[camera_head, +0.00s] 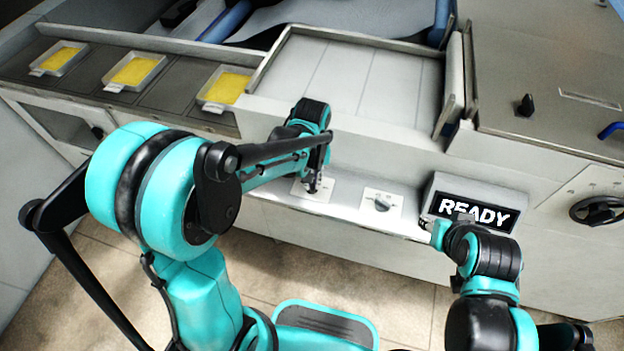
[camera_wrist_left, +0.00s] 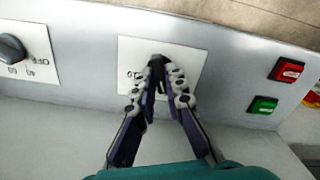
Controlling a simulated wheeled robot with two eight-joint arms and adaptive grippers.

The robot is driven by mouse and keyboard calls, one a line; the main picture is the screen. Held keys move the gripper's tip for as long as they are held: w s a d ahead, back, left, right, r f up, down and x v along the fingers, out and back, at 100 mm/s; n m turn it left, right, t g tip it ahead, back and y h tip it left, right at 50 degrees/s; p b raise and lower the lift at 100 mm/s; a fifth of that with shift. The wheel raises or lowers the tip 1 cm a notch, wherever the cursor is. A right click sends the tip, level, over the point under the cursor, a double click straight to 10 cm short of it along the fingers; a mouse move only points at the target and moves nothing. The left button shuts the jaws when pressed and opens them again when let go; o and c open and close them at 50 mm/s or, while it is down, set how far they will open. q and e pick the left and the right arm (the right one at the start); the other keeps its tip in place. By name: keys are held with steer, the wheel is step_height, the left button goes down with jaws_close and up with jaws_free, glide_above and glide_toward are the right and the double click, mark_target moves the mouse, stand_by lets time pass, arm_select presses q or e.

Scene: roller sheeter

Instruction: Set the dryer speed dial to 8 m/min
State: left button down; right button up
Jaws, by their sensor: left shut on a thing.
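A white dial plate (camera_head: 305,190) is on the front ledge of the machine, and it also shows in the left wrist view (camera_wrist_left: 194,61). My left gripper (camera_head: 316,186) reaches down to this plate. Its fingers (camera_wrist_left: 158,78) are closed on a small dark dial knob at the plate's middle. The fingers hide most of the knob and much of the scale, so I cannot read where it points. A second dial plate (camera_head: 382,203) with a dark knob is beside it, marked OFF in the wrist view (camera_wrist_left: 22,50). My right gripper (camera_head: 436,226) is by the display; its jaws are unclear.
A display (camera_head: 475,210) reading READY stands right of the dials. Red (camera_wrist_left: 286,70) and green (camera_wrist_left: 262,105) buttons show in the wrist view. A black rotary handle (camera_head: 598,211) is at far right. Shallow trays with yellow contents (camera_head: 135,71) lie at upper left.

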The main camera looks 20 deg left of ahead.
arm_select(q)
steer(key=m, duration=0.4)
steer(key=shift+m, duration=2.2)
steer(key=c, duration=1.6)
jaws_free()
step_height(320, 180, up, 12)
